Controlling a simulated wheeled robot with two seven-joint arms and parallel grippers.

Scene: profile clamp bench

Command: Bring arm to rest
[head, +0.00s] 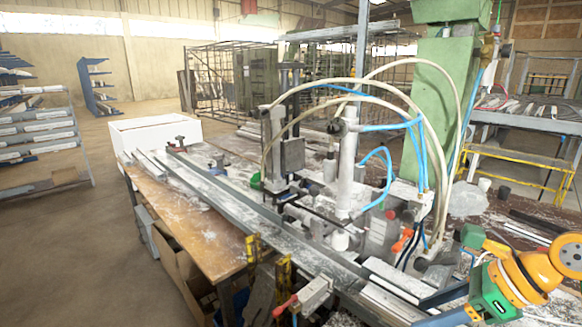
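My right gripper (418,311) comes in at the lower right, with a green body, an orange wrist and two dark blue-grey fingers pointing left. The fingers stand apart, with no held object visible between them. It is over the near right end of the clamp bench, by the metal profiles (395,279); whether it touches them I cannot tell. My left gripper is not in view. The profile clamp bench (208,237) has a worn wooden top and long grey metal rails. An upright clamp unit (347,170) with pale and blue hoses stands on it.
A red-handled clamp (285,306) and yellow fittings (253,248) sit at the bench's front edge. A green column (437,110) rises behind the hoses. A profile rack (40,140) stands at the left. The floor (75,250) left of the bench is clear.

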